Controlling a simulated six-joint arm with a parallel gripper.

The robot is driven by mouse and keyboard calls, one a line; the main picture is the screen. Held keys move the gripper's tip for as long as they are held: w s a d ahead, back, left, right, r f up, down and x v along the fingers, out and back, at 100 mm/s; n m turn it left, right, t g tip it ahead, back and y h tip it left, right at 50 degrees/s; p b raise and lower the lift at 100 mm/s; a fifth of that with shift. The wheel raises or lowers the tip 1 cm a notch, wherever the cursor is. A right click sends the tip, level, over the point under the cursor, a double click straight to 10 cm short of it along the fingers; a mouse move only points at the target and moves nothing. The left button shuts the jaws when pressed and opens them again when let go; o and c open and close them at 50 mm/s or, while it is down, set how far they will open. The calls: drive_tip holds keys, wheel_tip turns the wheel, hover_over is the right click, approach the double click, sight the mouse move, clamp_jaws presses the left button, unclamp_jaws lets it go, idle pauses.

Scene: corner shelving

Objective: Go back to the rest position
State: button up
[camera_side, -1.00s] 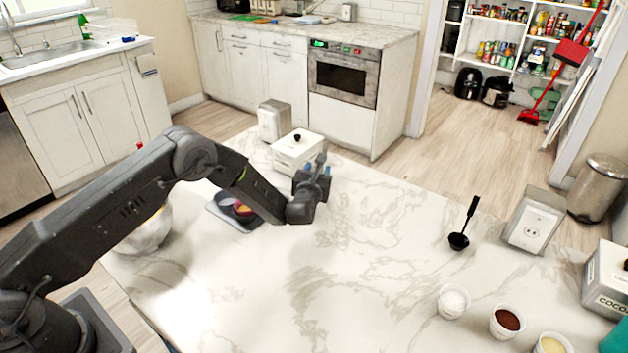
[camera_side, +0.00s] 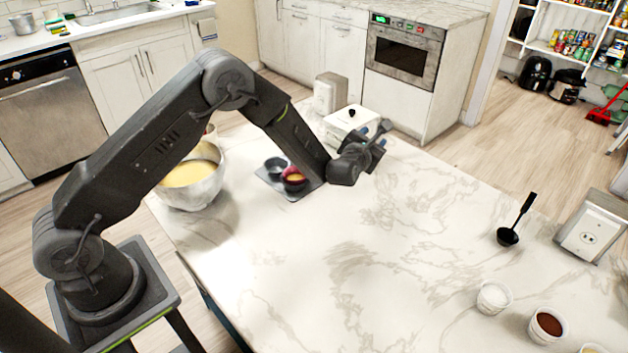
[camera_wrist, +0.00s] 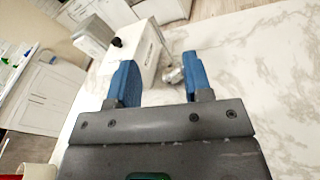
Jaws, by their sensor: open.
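My gripper (camera_side: 378,136) is above the marble counter (camera_side: 390,270), in front of a white lidded box with a black knob (camera_side: 352,120). In the wrist view my gripper (camera_wrist: 158,82) shows two blue fingers spread apart. Nothing is held between the fingers. Past them the white box (camera_wrist: 125,45) stands at the upper left, and a small shiny metal thing shows near the right finger. A dark tray (camera_side: 292,193) with small cups, one holding something yellow, lies left of my gripper, partly behind my arm.
A metal bowl of yellow batter (camera_side: 200,175) stands near my arm at the left. A black ladle (camera_side: 508,236), an outlet box (camera_side: 588,235) and small cups of white (camera_side: 494,297) and brown (camera_side: 547,326) powder stand at the right. The middle of the counter is clear.

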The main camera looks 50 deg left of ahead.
drive_tip(key=s+d+r+m+g+h, duration=0.1)
drive_tip(key=s+r+m+g+h, duration=0.15)
drive_tip(key=s+r+m, duration=0.65)
drive_tip(key=s+d+r+m+g+h, duration=0.2)
drive_tip(key=s+r+m+h, duration=0.2)
drive_tip(key=s+r+m, duration=0.45)
drive_tip(key=s+a+m+g, duration=0.1)
drive_tip(key=s+m+g, duration=0.1)
drive_tip(key=s+m, duration=0.7)
drive_tip(key=s+a+m+g+y, duration=0.1)
drive_tip(key=s+m+g, duration=0.2)
drive_tip(key=s+m, duration=0.6)
drive_tip(key=s, duration=0.8)
drive_tip(key=shift+a, duration=0.4)
drive_tip(key=shift+r+g, duration=0.15)
drive_tip(key=shift+g, duration=0.1)
